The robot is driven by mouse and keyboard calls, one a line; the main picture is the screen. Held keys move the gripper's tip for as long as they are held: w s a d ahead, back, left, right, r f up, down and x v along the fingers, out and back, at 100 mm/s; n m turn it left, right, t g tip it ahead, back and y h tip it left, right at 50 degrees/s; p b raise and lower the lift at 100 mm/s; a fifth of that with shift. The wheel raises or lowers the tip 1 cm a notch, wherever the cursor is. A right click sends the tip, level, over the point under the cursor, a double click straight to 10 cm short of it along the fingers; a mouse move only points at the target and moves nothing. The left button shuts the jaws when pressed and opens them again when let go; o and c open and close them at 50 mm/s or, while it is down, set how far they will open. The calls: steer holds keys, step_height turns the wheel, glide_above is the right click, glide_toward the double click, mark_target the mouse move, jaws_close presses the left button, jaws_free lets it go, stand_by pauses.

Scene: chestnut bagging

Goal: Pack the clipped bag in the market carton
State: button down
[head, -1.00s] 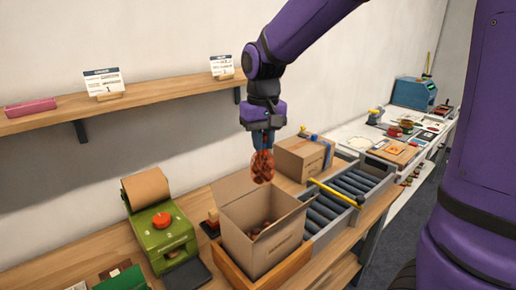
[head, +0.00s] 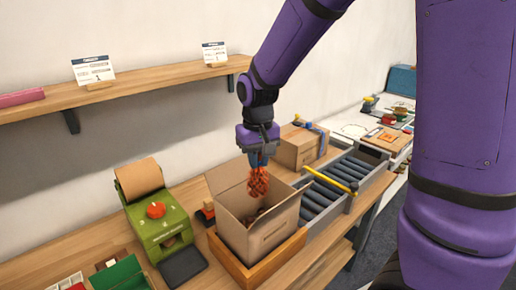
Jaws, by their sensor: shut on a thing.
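My gripper (head: 259,160) is shut on the clipped bag (head: 258,183), a reddish-orange mesh bag hanging upright below the jaws. The bag hangs over the open market carton (head: 270,237), its lower end at about the height of the carton's rim in the picture. I cannot tell whether it touches the carton. The carton is brown cardboard with its top open and sits in a wooden tray (head: 235,266). Brownish-red contents show dimly inside the carton. The clip itself is hidden by the jaws.
A green machine with a brown paper roll (head: 155,215) stands left of the carton. A roller conveyor (head: 335,190) with a yellow bar (head: 330,179) lies to the right. A closed taped carton (head: 298,148) stands behind. A wall shelf (head: 150,88) runs along the back.

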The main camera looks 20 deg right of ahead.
mark_target(258, 194)
steer(key=shift+f, duration=5.9)
steer(key=c, duration=1)
jaws_free()
steer(key=shift+r, duration=6.5)
